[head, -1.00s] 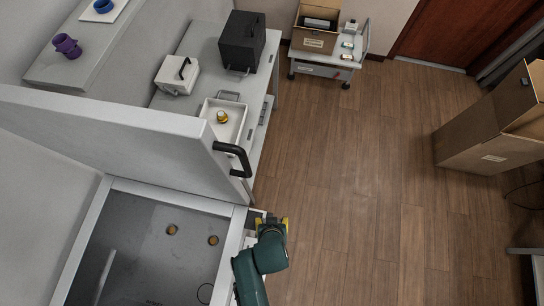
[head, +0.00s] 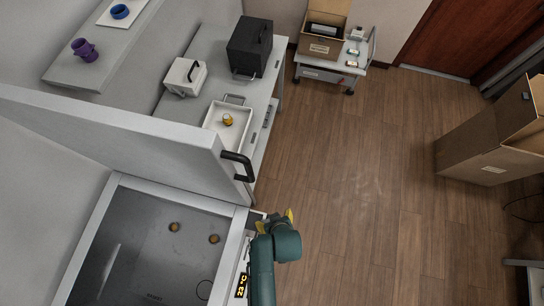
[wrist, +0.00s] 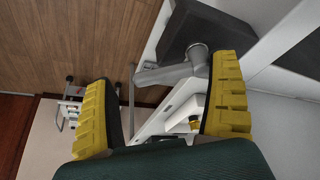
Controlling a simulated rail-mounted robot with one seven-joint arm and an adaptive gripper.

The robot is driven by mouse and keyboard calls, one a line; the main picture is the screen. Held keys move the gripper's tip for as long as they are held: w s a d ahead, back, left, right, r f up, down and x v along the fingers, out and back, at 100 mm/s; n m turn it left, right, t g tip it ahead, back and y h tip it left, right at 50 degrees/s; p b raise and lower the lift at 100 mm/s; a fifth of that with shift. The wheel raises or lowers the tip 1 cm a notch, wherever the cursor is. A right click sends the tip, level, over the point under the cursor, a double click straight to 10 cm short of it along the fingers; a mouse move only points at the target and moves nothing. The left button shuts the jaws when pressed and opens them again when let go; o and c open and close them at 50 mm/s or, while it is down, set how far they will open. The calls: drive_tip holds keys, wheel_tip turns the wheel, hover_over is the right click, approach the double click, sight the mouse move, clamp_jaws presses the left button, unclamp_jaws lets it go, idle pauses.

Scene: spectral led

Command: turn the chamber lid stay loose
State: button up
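The chamber lid (head: 120,135) stands raised over the open chamber (head: 145,255) in the head view, with a black handle (head: 238,164) at its right end. My gripper (head: 276,219) is at the chamber's right rim, just below the lid's end. In the wrist view my gripper (wrist: 168,80) is open, its yellow fingers wide apart. A grey metal lever with a round hub (wrist: 196,56), which looks like the lid stay, lies between the fingers by a dark block (wrist: 195,28). The hub is close to the right finger; I cannot tell if they touch. In the head view the lever is hidden.
Two small brass-coloured pieces (head: 174,227) lie in the chamber. A bench beyond the lid bears a white tray (head: 214,120), a white box (head: 180,75) and a black box (head: 249,46). A cart (head: 326,74) and a large carton (head: 475,150) stand farther off. The wooden floor between is clear.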

drive_tip(key=v, duration=1.2)
drive_tip(key=shift+s, duration=0.25)
drive_tip(key=shift+f, duration=0.1)
drive_tip(key=w+d+r+t+p, duration=0.1)
drive_tip(key=w+r+t, duration=0.2)
drive_tip(key=w+r, duration=0.6)
drive_tip(key=w+r+t+p, duration=0.25)
drive_tip(key=w+r, duration=0.25)
drive_tip(key=r, duration=0.8)
drive_tip(key=w+d+r+t+p, duration=0.1)
drive_tip(key=w+r+t, duration=0.3)
drive_tip(key=w+r, duration=0.55)
drive_tip(key=s+d+r+m+t+h, duration=0.1)
drive_tip(key=s+r+t, duration=0.3)
drive_tip(key=r, duration=1)
drive_tip(key=s+d+r+m+t+h, duration=0.1)
drive_tip(key=s+r+m+t, duration=0.2)
drive_tip(key=r, duration=1.2)
drive_tip(key=shift+s+d+m+t+p, duration=0.35)
drive_tip(key=shift+m+t, duration=0.25)
drive_tip(key=shift+t, duration=0.25)
